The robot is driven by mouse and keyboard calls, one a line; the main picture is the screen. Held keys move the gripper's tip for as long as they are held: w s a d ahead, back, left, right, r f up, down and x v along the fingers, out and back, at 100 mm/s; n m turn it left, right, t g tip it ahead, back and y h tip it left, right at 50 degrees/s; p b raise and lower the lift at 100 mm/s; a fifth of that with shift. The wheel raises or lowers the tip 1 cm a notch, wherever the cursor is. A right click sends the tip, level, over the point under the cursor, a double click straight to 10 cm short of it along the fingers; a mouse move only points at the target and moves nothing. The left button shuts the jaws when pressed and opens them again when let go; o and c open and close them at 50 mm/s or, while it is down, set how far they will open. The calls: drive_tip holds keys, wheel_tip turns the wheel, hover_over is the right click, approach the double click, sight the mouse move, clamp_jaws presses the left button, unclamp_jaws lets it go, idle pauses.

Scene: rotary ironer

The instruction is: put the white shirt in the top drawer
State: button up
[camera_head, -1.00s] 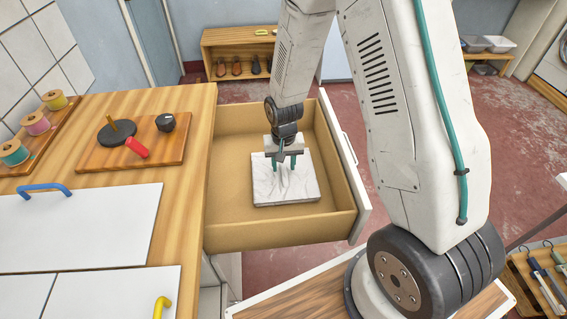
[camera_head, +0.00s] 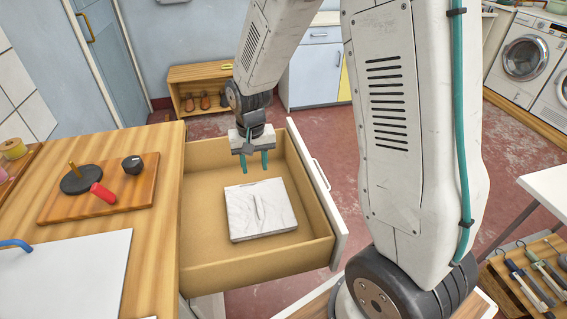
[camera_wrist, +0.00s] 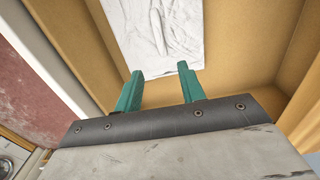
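The white shirt (camera_head: 261,209) lies folded flat on the floor of the open top drawer (camera_head: 205,262). It also shows at the top of the wrist view (camera_wrist: 155,32), partly cut off. My gripper (camera_head: 256,166) is above the far part of the drawer, clear of the shirt. Its two teal fingers (camera_wrist: 160,88) are apart with nothing between them in the wrist view.
A wooden counter (camera_head: 150,225) stands left of the drawer, with a wooden board (camera_head: 130,195) carrying a dark disc and a red-handled item. A white panel (camera_head: 75,270) lies on the counter. A tool tray (camera_head: 535,285) is at lower right. Red floor is open beyond the drawer.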

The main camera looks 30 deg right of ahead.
drive_tip(key=s+r+n, duration=0.2)
drive_tip(key=s+r, duration=1)
drive_tip(key=r, duration=0.3)
drive_tip(key=s+r, duration=0.3)
drive_tip(key=s, duration=0.4)
drive_tip(key=s+d+r+n+t, duration=0.1)
drive_tip(key=s+r, duration=0.1)
drive_tip(key=s, duration=0.5)
drive_tip(key=shift+s+r+n, duration=0.2)
drive_tip(key=shift+r+n, duration=0.1)
drive_tip(key=shift+r, duration=0.1)
drive_tip(key=shift+s, duration=0.1)
drive_tip(key=shift+c, duration=0.4)
